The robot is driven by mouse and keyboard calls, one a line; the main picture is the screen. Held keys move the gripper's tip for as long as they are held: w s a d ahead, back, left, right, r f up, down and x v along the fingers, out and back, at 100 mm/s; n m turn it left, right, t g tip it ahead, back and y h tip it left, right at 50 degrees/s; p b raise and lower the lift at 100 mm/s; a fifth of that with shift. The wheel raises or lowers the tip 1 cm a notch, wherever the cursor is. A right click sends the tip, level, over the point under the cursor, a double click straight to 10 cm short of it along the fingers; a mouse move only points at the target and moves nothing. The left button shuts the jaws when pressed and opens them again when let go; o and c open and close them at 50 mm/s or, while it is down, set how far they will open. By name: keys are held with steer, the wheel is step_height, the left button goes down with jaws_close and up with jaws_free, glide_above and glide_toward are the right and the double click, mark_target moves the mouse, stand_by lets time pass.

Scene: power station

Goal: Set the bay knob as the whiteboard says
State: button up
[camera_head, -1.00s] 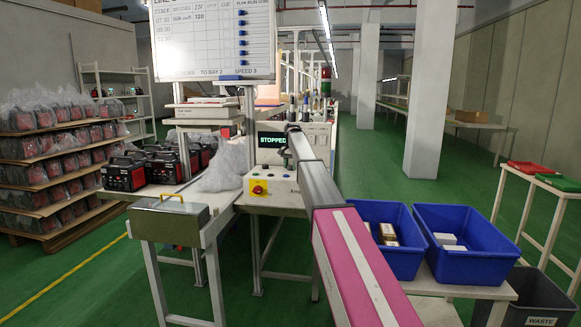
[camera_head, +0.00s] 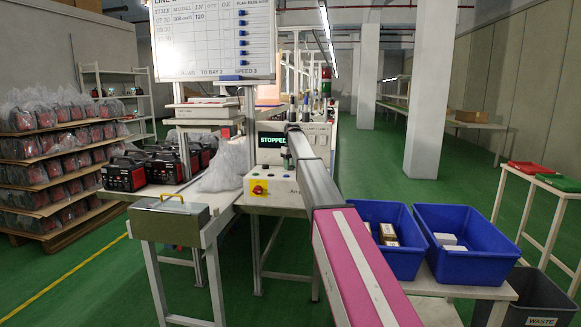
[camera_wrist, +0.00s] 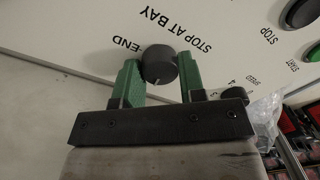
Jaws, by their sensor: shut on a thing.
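The bay knob (camera_wrist: 159,63) is a dark round knob on a pale panel, beside the words STOP AT BAY and END in the wrist view. A small pale mark shows on its lower side. My gripper (camera_wrist: 157,72) has its two green fingers on either side of the knob, shut on it. Other position labels around the knob are hidden or out of view. The whiteboard (camera_head: 213,45) reads TO BAY 2 and SPEED 3 along its bottom. The control panel (camera_head: 275,180) shows below it, partly behind my arm.
A smaller speed knob (camera_wrist: 235,92) sits right of my gripper. A green start button (camera_wrist: 313,53) and a dark stop button (camera_wrist: 300,12) are farther right. The display (camera_head: 272,141) reads STOPPED. A red emergency button (camera_head: 257,189) and blue bins (camera_head: 470,256) stand near my arm.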

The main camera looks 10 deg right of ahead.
steer(key=shift+n, duration=1.1)
steer(key=o, duration=0.9)
step_height(320, 180, up, 4)
steer(key=shift+w+r, duration=0.1)
steer(key=s+a+r, duration=0.2)
steer(key=a, duration=0.1)
steer(key=s+a+r, duration=0.2)
steer(key=a, duration=0.1)
steer(key=s+a+r, duration=0.2)
steer(key=a, duration=0.2)
steer(key=shift+s+r, duration=0.1)
steer(key=shift+r, duration=0.3)
